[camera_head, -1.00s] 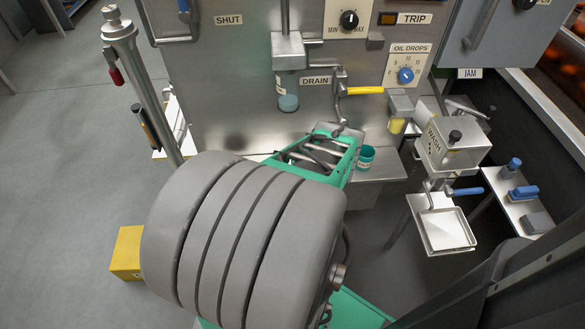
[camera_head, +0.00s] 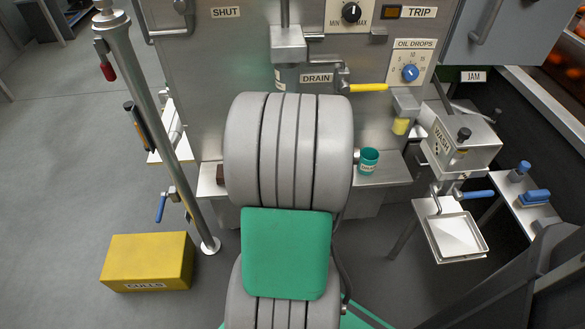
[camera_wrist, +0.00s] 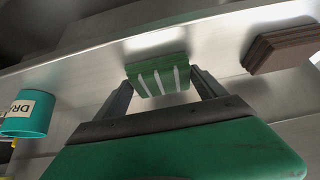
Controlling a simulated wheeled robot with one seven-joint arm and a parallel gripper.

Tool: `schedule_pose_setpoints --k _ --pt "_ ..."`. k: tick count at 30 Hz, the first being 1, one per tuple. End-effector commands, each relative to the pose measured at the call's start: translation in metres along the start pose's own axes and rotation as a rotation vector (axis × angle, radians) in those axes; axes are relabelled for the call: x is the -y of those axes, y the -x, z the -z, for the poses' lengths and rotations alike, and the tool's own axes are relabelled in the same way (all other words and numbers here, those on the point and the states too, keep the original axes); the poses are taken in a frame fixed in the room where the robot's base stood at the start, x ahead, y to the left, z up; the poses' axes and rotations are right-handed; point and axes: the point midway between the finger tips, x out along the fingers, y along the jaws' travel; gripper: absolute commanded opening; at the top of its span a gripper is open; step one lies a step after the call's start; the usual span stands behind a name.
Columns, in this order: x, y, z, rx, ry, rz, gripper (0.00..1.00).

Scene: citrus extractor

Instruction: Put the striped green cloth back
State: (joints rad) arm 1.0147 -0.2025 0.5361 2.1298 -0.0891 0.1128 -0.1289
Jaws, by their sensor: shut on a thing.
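The striped green cloth (camera_wrist: 158,76) shows in the wrist view as a small green folded piece with pale stripes. It sits between the two dark fingers of my gripper (camera_wrist: 163,92), which are shut on it. The cloth is in front of a bare metal surface; I cannot tell whether it touches it. In the head view my arm covers both the gripper and the cloth.
A teal labelled cup (camera_head: 368,161) stands on the metal shelf (camera_head: 385,175) right of my arm; it also shows in the wrist view (camera_wrist: 28,113). A brown block (camera_wrist: 283,47) lies on the other side. A steel post (camera_head: 160,130) and yellow CULLS box (camera_head: 148,262) stand left.

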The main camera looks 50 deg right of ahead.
Motion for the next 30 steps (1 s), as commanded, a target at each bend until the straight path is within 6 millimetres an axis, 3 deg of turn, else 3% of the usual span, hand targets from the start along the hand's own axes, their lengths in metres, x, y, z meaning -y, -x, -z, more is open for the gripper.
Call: schedule_pose_setpoints --k 7,16,24,30 --pt "0.0 -0.001 -0.001 0.0 0.0 0.0 0.99" --pt "0.0 -0.004 -0.003 0.0 0.0 0.0 1.0" --pt "-0.004 0.054 0.006 -0.003 -0.002 -0.002 1.0" --pt "-0.004 0.076 0.003 0.0 0.0 0.0 1.0"
